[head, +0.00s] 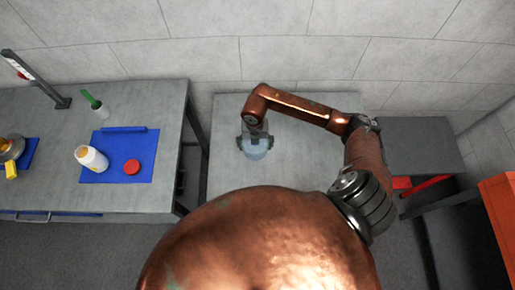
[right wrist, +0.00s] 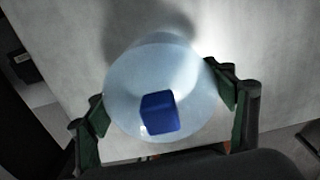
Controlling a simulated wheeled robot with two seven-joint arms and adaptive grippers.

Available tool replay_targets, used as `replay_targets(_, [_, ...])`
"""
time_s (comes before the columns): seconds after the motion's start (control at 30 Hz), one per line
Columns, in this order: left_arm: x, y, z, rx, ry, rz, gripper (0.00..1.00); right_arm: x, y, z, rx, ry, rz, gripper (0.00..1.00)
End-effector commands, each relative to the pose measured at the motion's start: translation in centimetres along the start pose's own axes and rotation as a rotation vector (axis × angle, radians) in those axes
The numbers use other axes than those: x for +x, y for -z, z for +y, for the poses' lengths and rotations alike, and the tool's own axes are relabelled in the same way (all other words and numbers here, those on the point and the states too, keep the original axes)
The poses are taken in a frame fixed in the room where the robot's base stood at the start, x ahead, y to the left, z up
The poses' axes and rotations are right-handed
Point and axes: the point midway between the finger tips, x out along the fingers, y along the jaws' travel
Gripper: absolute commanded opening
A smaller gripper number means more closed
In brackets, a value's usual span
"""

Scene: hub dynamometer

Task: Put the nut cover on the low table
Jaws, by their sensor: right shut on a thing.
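The nut cover is a pale blue, translucent round piece (right wrist: 190,105) with a dark blue block (right wrist: 159,112) at its middle. It also shows in the head view as a light blue shape (head: 257,153). My right gripper (right wrist: 168,110) is shut on it, with one finger on either side. In the head view the gripper (head: 255,142) points down over the grey table in the middle (head: 225,175), which looks like the low table. A shadow lies on the surface beside the cover. I cannot tell whether the cover touches the table. My left gripper is out of view.
A darker table (head: 415,135) and an orange cabinet (head: 498,215) stand at right. The middle table is otherwise clear.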

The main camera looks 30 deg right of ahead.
Motion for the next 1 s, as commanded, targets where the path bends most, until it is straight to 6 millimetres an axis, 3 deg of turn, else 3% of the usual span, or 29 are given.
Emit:
replay_targets(0.17, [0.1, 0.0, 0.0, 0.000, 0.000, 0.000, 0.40, 0.8, -0.4, -0.6, 0.000, 0.000, 0.000, 0.51])
replay_targets(0.43, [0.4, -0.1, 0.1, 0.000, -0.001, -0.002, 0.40, 4.3, -0.5, -0.9, 0.000, 0.000, 0.002, 0.51])
replay_targets(0.8, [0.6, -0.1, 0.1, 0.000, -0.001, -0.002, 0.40, 4.7, -0.6, -0.9, -0.001, -0.001, -0.001, 0.51])
replay_targets(0.83, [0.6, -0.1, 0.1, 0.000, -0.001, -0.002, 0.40, 4.6, -0.6, -0.9, -0.001, -0.001, -0.001, 0.78])
replay_targets(1.0, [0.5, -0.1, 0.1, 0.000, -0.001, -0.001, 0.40, 4.6, -0.6, -0.9, -0.001, 0.000, -0.001, 0.89])
